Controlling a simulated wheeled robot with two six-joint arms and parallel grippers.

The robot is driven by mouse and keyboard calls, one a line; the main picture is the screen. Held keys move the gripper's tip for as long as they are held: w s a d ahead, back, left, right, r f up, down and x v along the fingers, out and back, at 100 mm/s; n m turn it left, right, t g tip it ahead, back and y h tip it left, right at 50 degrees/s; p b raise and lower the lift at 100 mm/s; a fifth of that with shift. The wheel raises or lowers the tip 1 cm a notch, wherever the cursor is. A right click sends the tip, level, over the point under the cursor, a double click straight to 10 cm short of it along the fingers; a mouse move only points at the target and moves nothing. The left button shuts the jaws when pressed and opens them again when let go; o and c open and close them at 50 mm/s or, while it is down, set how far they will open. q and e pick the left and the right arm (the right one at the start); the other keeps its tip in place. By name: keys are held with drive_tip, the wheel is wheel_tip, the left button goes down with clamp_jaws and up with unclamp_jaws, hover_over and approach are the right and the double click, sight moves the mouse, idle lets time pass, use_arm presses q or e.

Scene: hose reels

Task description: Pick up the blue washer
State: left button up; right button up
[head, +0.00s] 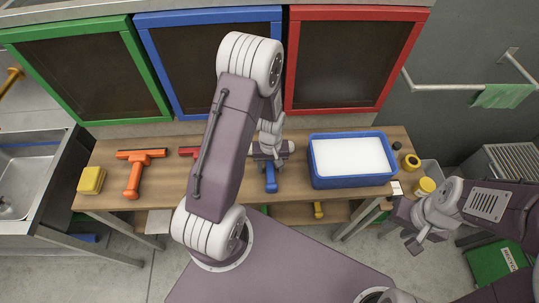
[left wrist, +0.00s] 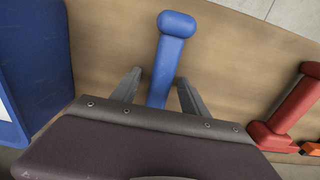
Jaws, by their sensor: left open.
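The blue washer (head: 271,180) lies on the wooden bench, and only its handle shows below my left gripper in the head view. In the left wrist view the blue washer's handle (left wrist: 172,45) runs between the two fingers, with its rounded end beyond them. Its head is hidden by my gripper body. My left gripper (left wrist: 155,88) is open, with one finger on each side of the handle and gaps between. It also shows over the bench in the head view (head: 268,162). My right gripper (head: 412,242) is off the bench at the right, its finger gap unclear.
A red tool (head: 188,152), an orange tool (head: 135,172) and a yellow sponge (head: 91,180) lie left on the bench (head: 225,178). A blue tub (head: 350,183) with white contents stands right of the washer. Green, blue and red framed panels rise behind.

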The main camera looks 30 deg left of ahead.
sight(270, 167)
use_arm(q)
drive_tip(key=shift+r, duration=0.1)
clamp_jaws()
drive_tip(key=shift+r, duration=0.35)
wheel_tip(270, 167, up, 4)
drive_tip(key=shift+s+f, duration=0.1)
drive_tip(key=s+d+r, duration=0.1)
drive_tip(key=s, duration=0.1)
drive_tip(key=s+d+r, duration=0.1)
drive_tip(key=s+r, duration=0.1)
drive_tip(key=s, duration=0.1)
drive_tip(key=s+d+r, duration=0.2)
drive_tip(key=shift+s, duration=0.3)
drive_tip(key=shift+s+d+r+b, duration=0.25)
drive_tip(key=shift+s+b, duration=0.2)
drive_tip(key=shift+b, duration=0.5)
drive_tip(key=shift+s+d+r+b, duration=0.2)
drive_tip(key=shift+s+b, duration=0.3)
drive_tip(key=shift+b, duration=0.4)
drive_tip(key=shift+s+d+r+b, duration=0.15)
drive_tip(key=shift+s+r+b, duration=0.25)
drive_tip(key=shift+b, duration=0.55)
